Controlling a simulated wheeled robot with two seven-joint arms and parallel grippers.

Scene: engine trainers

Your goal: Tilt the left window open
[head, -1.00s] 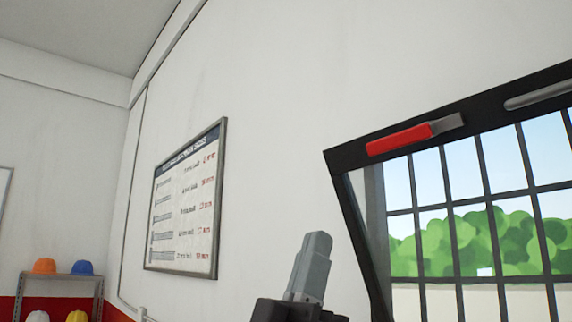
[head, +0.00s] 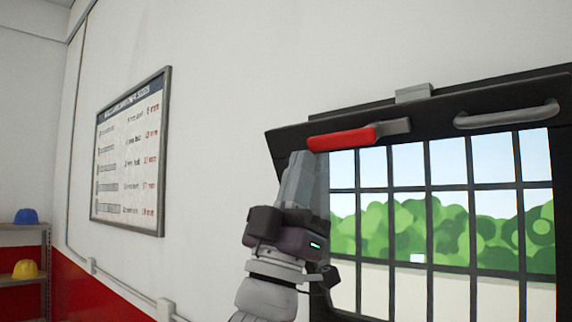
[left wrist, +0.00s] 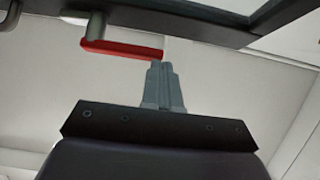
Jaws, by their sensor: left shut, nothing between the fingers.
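The left gripper (head: 303,160) points up, with its grey fingers together and nothing between them. Its tips are just below and beside the free left end of the red window handle (head: 342,138). The handle lies roughly level, joined at its right to a grey mount on the black window frame (head: 435,113). In the left wrist view the fingertips (left wrist: 161,68) are close to the end of the red handle (left wrist: 122,50); I cannot tell whether they touch. The top of the window appears to stand out from the dark frame behind it. The right gripper is not in view.
A grey pull bar (head: 506,115) sits on the top rail, right of the red handle. A grey block (head: 413,92) shows above the rail. A framed chart (head: 130,155) hangs on the wall to the left. A shelf with hard hats (head: 26,269) stands far left.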

